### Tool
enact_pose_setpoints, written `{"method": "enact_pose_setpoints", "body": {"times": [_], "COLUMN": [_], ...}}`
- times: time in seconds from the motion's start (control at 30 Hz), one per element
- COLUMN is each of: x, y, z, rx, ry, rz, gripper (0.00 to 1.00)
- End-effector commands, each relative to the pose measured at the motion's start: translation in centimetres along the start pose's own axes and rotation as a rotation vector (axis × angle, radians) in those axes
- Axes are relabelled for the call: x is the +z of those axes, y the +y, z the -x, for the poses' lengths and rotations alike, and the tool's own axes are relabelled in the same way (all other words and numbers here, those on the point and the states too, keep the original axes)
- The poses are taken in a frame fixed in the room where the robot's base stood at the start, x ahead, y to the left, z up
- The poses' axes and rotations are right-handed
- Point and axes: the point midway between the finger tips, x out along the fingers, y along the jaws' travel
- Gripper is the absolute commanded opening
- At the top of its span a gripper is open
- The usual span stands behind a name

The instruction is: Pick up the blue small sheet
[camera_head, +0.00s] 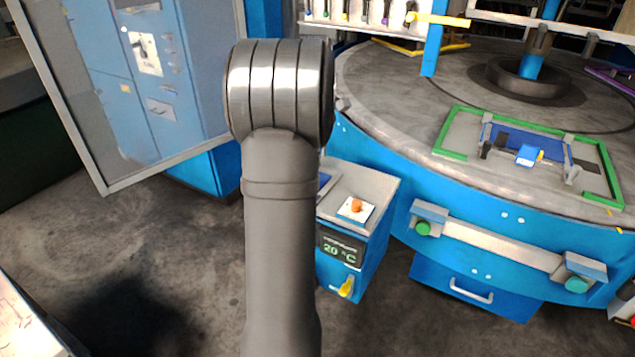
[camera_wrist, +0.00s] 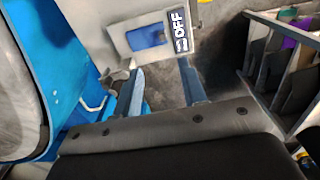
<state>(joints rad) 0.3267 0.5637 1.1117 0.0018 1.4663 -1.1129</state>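My gripper (camera_wrist: 164,80) shows in the wrist view with its two fingers apart and nothing between them. It points toward a pale panel (camera_wrist: 118,38) that bears a blue rectangle (camera_wrist: 147,36). I cannot tell whether this rectangle is the small blue sheet. In the head view, a flat dark blue piece (camera_head: 553,149) lies inside the green frame (camera_head: 450,130) on the round table. A small bit of blue (camera_head: 323,182) shows on the cabinet top beside my arm, mostly hidden. My gripper is not visible in the head view.
A slotted rack (camera_wrist: 262,50) with coloured pieces stands at the right of the wrist view. An "OFF" display (camera_wrist: 180,30) is beside the blue rectangle. In the head view, a cabinet (camera_head: 378,235) with an orange button stands before the round table (camera_head: 400,110). A framed glass panel (camera_head: 90,110) stands at left.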

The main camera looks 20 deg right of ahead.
Motion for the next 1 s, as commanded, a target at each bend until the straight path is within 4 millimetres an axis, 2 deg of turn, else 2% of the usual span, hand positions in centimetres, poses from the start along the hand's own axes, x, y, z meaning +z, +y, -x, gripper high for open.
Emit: {"method": "enact_pose_setpoints", "body": {"times": [0.1, 0.3, 0.57, 0.83, 1.0], "x": [0.0, 0.0, -0.1, -0.5, -0.5], "y": [-0.1, -0.1, -0.1, -0.4, -0.4], "z": [-2.8, -6.6, -8.5, -12.3, -13.2], "rx": [-0.004, -0.003, 0.000, -0.001, 0.001], "ry": [-0.003, -0.003, -0.002, -0.002, -0.001], "rz": [0.000, 0.000, 0.000, -0.001, -0.001], "gripper": [0.38, 0.38, 0.38, 0.38, 0.38]}}
